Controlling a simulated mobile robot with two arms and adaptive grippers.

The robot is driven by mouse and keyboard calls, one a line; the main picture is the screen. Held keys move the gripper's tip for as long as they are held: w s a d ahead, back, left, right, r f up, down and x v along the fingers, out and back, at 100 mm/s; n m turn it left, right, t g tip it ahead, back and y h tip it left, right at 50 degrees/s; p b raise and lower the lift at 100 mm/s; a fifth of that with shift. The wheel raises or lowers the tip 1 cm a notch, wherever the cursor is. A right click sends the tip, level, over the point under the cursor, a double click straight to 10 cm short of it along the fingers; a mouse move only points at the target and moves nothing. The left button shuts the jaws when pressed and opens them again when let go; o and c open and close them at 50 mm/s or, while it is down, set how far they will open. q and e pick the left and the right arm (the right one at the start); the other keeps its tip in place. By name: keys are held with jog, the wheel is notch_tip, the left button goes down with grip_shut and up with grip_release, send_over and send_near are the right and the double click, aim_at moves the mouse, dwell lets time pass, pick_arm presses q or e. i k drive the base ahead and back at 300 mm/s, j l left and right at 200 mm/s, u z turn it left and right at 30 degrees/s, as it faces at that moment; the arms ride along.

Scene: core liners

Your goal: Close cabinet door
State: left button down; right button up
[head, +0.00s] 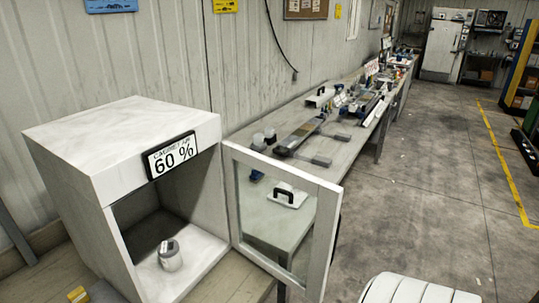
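A white box cabinet (67,165) stands on a bench at the left of the head view. A sign (171,156) reading "60 %" is on the upper front of the cabinet. The cabinet door (321,241) is a white frame with a clear pane. It stands wide open, attached at the right side of the opening and swung out to the right. A small grey container (171,256) sits on the cabinet floor, well inside the opening. Neither of my grippers is in view.
A long workbench (241,136) with tools and instruments runs along the wall behind the door. A white ribbed shape (418,290), perhaps a seat, shows at the bottom right. The concrete floor (433,190) right of the bench is mostly clear.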

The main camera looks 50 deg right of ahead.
aim_at(328, 218)
jog(key=l+u, duration=0.1)
jog(key=l, duration=0.45)
jog(key=l+u, duration=0.15)
jog(key=l, duration=0.35)
jog(key=l+u, duration=0.1)
jog(key=l, duration=0.45)
jog(key=k+l+u, duration=0.15)
jog(key=l, duration=0.35)
jog(key=l+u, duration=0.1)
jog(key=l, duration=0.4)
jog(key=k+l+u, duration=0.15)
jog(key=l, duration=0.35)
